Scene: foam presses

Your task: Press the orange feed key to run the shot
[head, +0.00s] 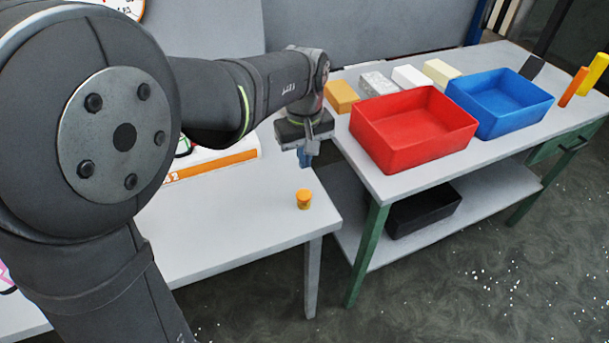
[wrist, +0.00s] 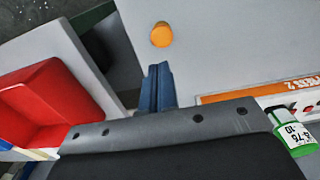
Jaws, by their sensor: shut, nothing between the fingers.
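The orange feed key (head: 304,199) is a short round orange knob standing on the light grey table near its right corner. In the wrist view the key (wrist: 161,35) shows as an orange disc beyond my fingertips. My gripper (head: 305,160) points down above the table, behind the key in the head view and apart from it. Its blue fingers are together with nothing between them, also in the wrist view (wrist: 158,75).
A white press with an orange strip (head: 212,164) stands left of my gripper, partly hidden by my arm. On the right bench are a red bin (head: 413,128), a blue bin (head: 500,103) and several foam blocks. A gap separates the two tables.

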